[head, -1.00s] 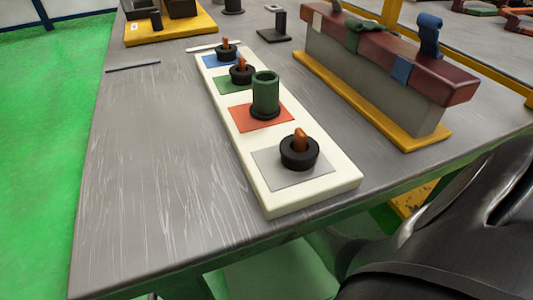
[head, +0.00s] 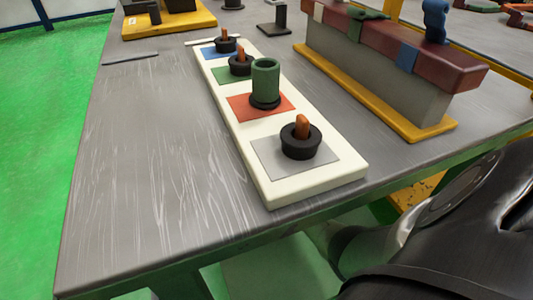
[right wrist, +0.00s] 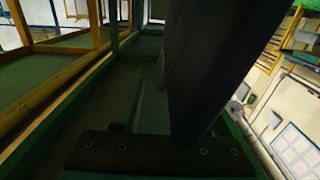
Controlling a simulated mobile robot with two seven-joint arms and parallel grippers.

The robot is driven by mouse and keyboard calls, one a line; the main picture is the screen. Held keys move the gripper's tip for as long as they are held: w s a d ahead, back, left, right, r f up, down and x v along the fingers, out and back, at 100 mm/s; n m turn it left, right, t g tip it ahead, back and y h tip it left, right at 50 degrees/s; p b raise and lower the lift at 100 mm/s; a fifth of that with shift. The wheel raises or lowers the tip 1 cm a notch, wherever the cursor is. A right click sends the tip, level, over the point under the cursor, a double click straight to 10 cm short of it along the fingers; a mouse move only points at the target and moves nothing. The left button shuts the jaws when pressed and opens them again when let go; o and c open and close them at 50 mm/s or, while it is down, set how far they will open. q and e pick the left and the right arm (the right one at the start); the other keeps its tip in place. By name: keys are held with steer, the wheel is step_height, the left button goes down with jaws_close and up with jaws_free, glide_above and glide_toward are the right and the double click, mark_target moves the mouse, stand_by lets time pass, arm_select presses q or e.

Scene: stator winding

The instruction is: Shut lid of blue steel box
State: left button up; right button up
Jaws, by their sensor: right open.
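I see no blue steel box and no lid in the head view, and I cannot make one out in the dark right wrist view. My right gripper (right wrist: 205,80) shows in the right wrist view as a large dark finger above a bolted plate; it is open, and nothing is seen held in it. In the head view, dark parts of my own body fill the lower right corner. My left gripper is in neither view.
A grey table (head: 150,180) carries a white board (head: 250,150) with black holders and a green cup (head: 265,82). A dark red bar (head: 400,45) on a grey block stands on a yellow base (head: 365,92). The table's left side is mostly clear.

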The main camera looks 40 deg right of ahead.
jaws_close()
steer(key=shift+d, duration=0.1)
stand_by(1.2)
